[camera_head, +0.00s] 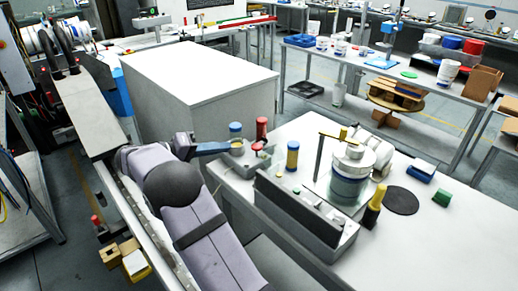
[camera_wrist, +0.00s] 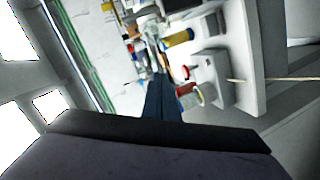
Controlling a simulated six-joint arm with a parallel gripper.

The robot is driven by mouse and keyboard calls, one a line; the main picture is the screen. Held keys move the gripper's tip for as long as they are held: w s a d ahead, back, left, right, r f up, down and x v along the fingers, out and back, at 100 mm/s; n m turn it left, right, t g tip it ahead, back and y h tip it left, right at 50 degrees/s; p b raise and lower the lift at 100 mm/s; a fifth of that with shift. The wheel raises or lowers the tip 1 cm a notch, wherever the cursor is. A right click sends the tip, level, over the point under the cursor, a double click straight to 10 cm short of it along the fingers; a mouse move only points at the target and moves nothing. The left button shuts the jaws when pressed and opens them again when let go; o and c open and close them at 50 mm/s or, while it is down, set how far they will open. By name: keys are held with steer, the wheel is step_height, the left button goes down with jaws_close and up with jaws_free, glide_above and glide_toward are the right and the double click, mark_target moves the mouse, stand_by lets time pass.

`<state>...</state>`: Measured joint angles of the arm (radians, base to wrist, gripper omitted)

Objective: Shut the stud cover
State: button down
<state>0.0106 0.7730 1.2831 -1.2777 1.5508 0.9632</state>
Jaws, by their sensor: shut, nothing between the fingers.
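My gripper (camera_head: 214,148) reaches in from the left over the near-left edge of the white table, its dark blue fingers together and empty. The fingers also show in the wrist view (camera_wrist: 162,98). Just past the fingertips in the head view is a small grey box (camera_head: 240,165) with small red and pale parts on top. I cannot tell whether the fingertips touch it. A long grey unit (camera_head: 300,222) with a row of small parts on its top stands to the right. I cannot clearly make out which part is the stud cover or how far open it is.
Close to the fingertips stand a blue-and-yellow cylinder (camera_head: 236,131), a red cylinder (camera_head: 262,129) and another blue-and-yellow one (camera_head: 292,156). A white-lidded jar (camera_head: 349,184), a yellow-and-black bottle (camera_head: 373,207) and a black disc (camera_head: 401,201) are farther right. The table's right part is mostly clear.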

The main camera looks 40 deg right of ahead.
steer(key=shift+s+d+r+m+g+h, duration=0.1)
steer(key=shift+s+r+m+g+h, duration=0.1)
steer(key=shift+r+m, duration=0.4)
steer(key=shift+s+d+r+m+g+h, duration=0.1)
steer(key=shift+s+r+m+g+h, duration=0.1)
steer(key=shift+r+m, duration=0.4)
steer(key=shift+s+d+r+m+g+h, duration=0.1)
steer(key=shift+s+r+m+h, duration=0.1)
steer(key=shift+r+m, duration=0.4)
steer(key=p, duration=0.7)
glide_above(270, 158)
steer(key=w+a, duration=0.2)
steer(key=a, duration=0.1)
steer(key=shift+f, duration=2.2)
steer(key=shift+s, duration=0.1)
steer(key=shift+s+f+b, duration=0.1)
steer(key=shift+f+b, duration=0.05)
steer(key=shift+b, duration=0.35)
